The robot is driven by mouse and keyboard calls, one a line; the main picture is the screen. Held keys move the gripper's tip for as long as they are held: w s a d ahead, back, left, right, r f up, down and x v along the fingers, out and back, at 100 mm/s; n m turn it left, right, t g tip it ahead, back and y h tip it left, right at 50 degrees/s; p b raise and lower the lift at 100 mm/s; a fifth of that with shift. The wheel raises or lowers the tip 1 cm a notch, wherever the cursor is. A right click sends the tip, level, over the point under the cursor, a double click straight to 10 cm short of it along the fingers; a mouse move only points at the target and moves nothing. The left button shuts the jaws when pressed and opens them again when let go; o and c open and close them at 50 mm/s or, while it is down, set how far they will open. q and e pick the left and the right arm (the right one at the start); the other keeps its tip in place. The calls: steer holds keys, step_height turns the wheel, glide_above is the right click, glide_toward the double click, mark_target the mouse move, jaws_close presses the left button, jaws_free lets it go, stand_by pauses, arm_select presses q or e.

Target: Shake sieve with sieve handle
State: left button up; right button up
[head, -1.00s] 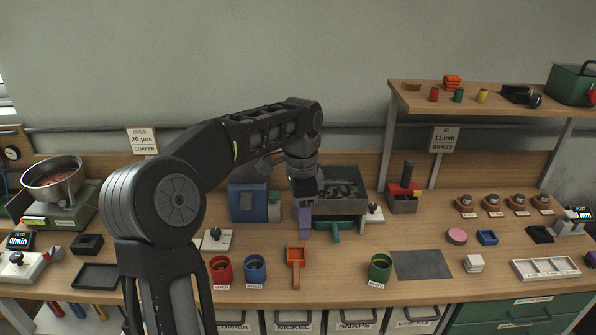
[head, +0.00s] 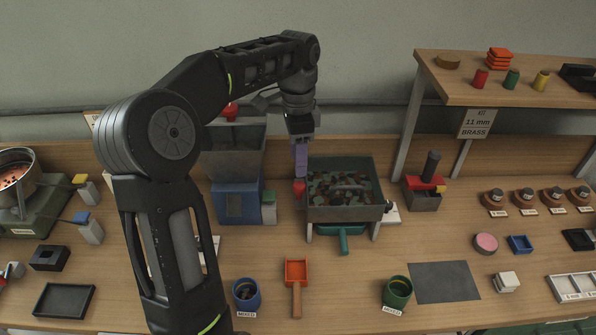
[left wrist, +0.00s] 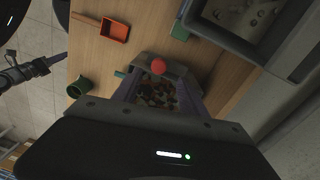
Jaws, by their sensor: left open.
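The sieve is a grey square box (head: 345,213) holding multicoloured pieces, right of the blue machine. A red knob (head: 299,188) stands at its left side and looks like the sieve handle. My left gripper (head: 301,170), with purple fingers, points down just above this knob. In the left wrist view the open fingers frame the pieces, and the red knob (left wrist: 158,67) shows just beyond and between the fingertips; I see no grip on it. A teal tray (head: 342,230) sits under the sieve.
The blue machine with a grey hopper (head: 235,150) stands close left of the sieve. An orange scoop (head: 297,272), a blue cup (head: 246,294) and a green cup (head: 397,292) stand in front. A red-topped box (head: 423,198) is to the right.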

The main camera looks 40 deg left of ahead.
mark_target(299, 185)
arm_select(q)
steer(key=shift+s+d, duration=0.1)
steer(key=shift+s, duration=0.05)
steer(key=shift+f+b, duration=0.65)
steer(key=shift+f, duration=0.05)
step_height(299, 185, down, 4)
steer(key=b, duration=0.2)
steer(key=shift+r+b, duration=0.2)
steer(key=shift+b, duration=0.15)
steer(key=shift+f, duration=1.4)
jaws_close()
steer(key=shift+d, duration=0.1)
